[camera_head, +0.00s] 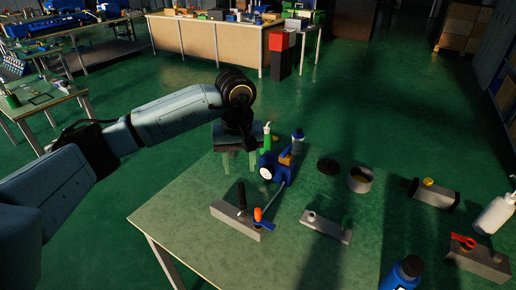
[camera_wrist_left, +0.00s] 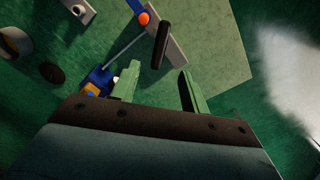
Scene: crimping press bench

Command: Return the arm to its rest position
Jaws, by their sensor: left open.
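In the left wrist view the fingers (camera_wrist_left: 159,85) are also apart and empty. The blue press (camera_head: 270,168) stands on the table to the right of the gripper, and it shows left of the fingers in the wrist view (camera_wrist_left: 97,80). Its lever (camera_head: 273,200) slants toward a grey block (camera_head: 228,217) with a black upright handle and an orange knob. My right gripper is not in view.
The table (camera_head: 180,212) also holds a green bottle (camera_head: 266,140), a metal cup (camera_head: 360,180), a black disc (camera_head: 328,166), a grey block with a hole (camera_head: 326,226) and a white bottle (camera_head: 494,215). Green floor (camera_head: 160,95) lies open behind the arm.

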